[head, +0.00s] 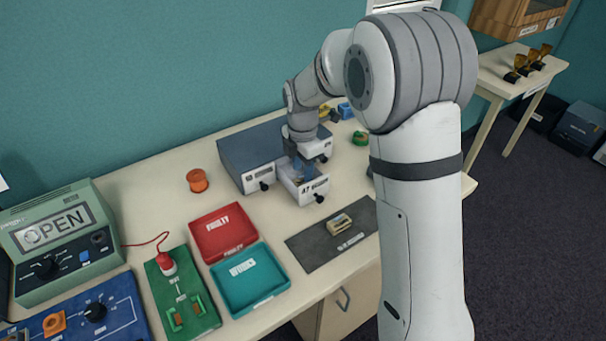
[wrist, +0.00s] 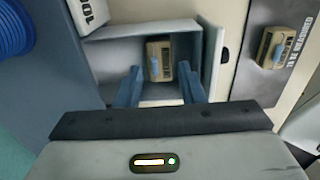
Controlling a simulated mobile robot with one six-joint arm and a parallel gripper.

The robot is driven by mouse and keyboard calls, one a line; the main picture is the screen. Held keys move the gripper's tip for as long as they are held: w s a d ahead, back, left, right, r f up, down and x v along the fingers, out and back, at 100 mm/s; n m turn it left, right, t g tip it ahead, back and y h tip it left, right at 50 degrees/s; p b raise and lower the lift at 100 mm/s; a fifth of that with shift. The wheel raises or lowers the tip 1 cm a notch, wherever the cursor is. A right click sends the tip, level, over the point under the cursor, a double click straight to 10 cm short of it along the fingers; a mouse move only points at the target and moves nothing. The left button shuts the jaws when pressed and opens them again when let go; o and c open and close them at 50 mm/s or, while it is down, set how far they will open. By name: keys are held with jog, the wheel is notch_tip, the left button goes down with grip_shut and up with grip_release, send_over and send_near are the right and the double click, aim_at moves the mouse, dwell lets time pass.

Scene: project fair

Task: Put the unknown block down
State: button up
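My gripper (head: 297,160) reaches down into an open drawer (head: 317,193) of a blue-grey drawer cabinet (head: 243,143). In the wrist view the blue fingers of my gripper (wrist: 160,74) are apart. A tan block with a blue-grey part (wrist: 159,60) lies in the drawer between and just beyond the fingertips, with gaps on both sides. A similar tan block (head: 340,223) lies on a dark mat (head: 305,243); it also shows in the wrist view (wrist: 277,46), beside lettering that reads "TO BE MEASURED". I cannot tell which block is the unknown one.
A red tray (head: 222,228) marked "FAULTY" and a teal tray (head: 245,288) stand left of the mat. A green board (head: 183,300), a meter reading "OPEN" (head: 60,240) and an orange spool (head: 197,180) are further left. The mat has bare room around its block.

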notch_tip(320, 180, up, 9)
jog(key=s+d+r+m, duration=0.4)
jog(key=s+d+m, duration=0.2)
jog(key=s+m, duration=0.1)
jog(key=s+d+f+m+t, duration=0.1)
jog(key=s+d+m, duration=0.4)
jog(key=s+m, duration=0.4)
jog(key=s+d+f+m+t, duration=0.1)
jog(key=s+d+m, duration=0.3)
jog(key=s+m, duration=0.4)
jog(key=shift+s+d+f+m+t, duration=0.25)
jog(key=shift+s+d+m+t, duration=0.15)
jog(key=shift+s, duration=0.2)
